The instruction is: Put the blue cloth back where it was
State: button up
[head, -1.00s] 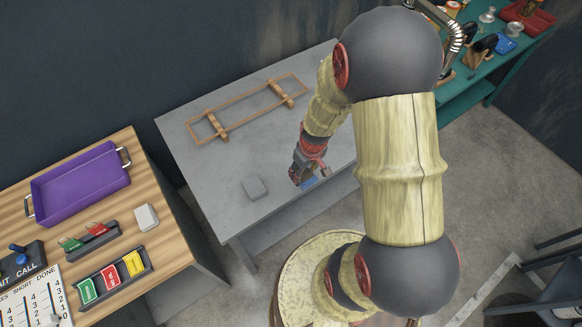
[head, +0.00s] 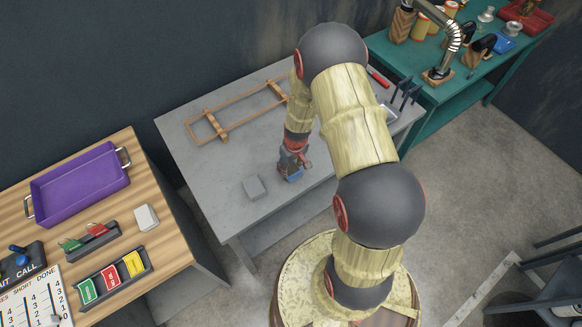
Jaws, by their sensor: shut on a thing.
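The fingers hide the rest of the cloth. I cannot tell whether the cloth touches the table top.
A wooden table with a purple tray (head: 80,184) is at left. A teal bench (head: 462,92) with clutter, including a blue item (head: 503,43), is at upper right.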

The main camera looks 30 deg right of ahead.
jog(key=shift+w+f, duration=0.1)
jog(key=shift+f, duration=0.25)
jog(key=o, duration=1.4)
jog(key=shift+o, duration=0.2)
jog(key=shift+r, duration=0.1)
